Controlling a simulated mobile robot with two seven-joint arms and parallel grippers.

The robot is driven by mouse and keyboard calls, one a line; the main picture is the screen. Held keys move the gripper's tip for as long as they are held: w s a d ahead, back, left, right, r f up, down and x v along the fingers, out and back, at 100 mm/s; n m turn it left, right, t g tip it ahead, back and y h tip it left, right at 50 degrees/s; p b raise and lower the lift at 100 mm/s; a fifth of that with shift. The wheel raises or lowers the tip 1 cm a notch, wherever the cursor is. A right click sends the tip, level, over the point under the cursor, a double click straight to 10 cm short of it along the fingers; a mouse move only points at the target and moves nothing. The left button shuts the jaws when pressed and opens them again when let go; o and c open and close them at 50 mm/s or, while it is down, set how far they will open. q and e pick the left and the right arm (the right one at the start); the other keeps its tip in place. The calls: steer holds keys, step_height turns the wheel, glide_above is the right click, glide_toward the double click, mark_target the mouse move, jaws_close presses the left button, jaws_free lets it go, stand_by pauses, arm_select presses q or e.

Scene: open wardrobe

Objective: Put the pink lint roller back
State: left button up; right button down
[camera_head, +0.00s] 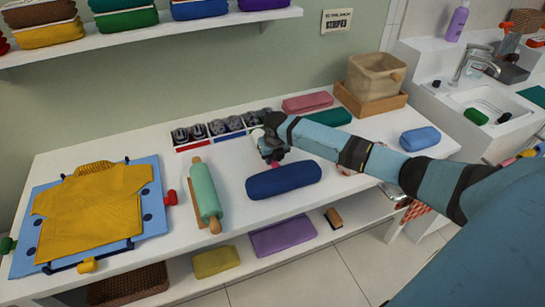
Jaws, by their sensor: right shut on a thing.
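My right arm reaches in from the right across the white table. My right gripper (270,148) is over the middle of the table, just behind the dark blue rolled cloth and in front of the divided tray. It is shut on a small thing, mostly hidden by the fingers. A little dark pink shows below the fingertips, which fits the pink lint roller (276,157), but its full shape cannot be seen. My left gripper is not in view.
The dark blue roll (284,180) lies close in front of the gripper. A divided tray (195,144) with grey rolls stands behind. A green rolling pin (203,190) and a yellow shirt on a blue board (154,208) lie left. A beige basket (374,80) stands back right.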

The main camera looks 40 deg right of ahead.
steer(key=shift+f, duration=0.3)
steer(key=c, duration=0.8)
jaws_free()
steer(key=shift+c, duration=0.2)
steer(key=shift+o, duration=0.4)
steer(key=p+v, duration=0.2)
steer(key=w+p+v, duration=0.1)
steer(key=p+v, duration=0.2)
steer(key=shift+d+r, duration=0.15)
steer(key=shift+r, duration=0.25)
steer(key=p+v, duration=0.3)
steer(key=shift+w+r, duration=0.25)
steer(key=shift+w, duration=0.05)
steer(key=shift+f, duration=0.1)
